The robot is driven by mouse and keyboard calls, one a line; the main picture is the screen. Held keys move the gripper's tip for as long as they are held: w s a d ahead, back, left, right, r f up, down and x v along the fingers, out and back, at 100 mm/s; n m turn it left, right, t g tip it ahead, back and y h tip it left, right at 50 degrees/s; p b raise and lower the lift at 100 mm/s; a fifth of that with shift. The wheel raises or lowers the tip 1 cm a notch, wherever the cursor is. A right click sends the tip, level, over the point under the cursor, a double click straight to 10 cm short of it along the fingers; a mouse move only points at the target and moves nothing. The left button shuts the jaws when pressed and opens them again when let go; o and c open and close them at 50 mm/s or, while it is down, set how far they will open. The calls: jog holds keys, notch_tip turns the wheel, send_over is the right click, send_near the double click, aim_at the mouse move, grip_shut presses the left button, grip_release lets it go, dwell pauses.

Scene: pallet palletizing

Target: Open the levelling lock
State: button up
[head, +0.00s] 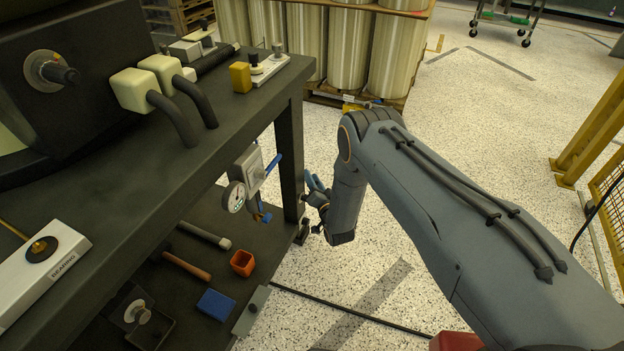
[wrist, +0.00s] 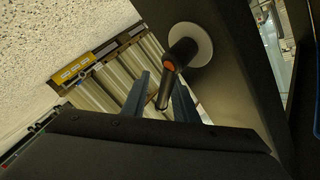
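A black lever handle with an orange band (wrist: 168,68) sticks out from a round pale disc (wrist: 192,42) on a dark post in the wrist view; it appears to be the levelling lock. My gripper (wrist: 160,98) is open, with its two blue fingers apart on either side of the handle's free end. I see no clear contact between fingers and handle. In the head view my gripper (head: 316,190) is low beside the bench leg (head: 290,150), and the lever is hidden there.
A pressure gauge (head: 233,196) and a blue-handled valve (head: 272,174) are left of the leg.

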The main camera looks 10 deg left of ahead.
jog(key=shift+a, duration=0.25)
jog(key=s+d+f+m+y+b, duration=0.1)
jog(key=s+d+m+b, duration=0.1)
jog(key=s+b, duration=0.4)
jog(key=shift+d+f+m+b, duration=0.3)
jog(key=shift+d+m, duration=0.1)
jog(key=shift+d, duration=0.45)
jog(key=shift+f+b, duration=0.1)
jog(key=shift+b, duration=0.8)
jog(key=b, duration=0.2)
jog(key=t+y+b, duration=0.1)
jog(key=shift+s+f+m+b, duration=0.2)
jog(key=shift+s+m+b, duration=0.1)
jog(key=shift+m+b, duration=0.1)
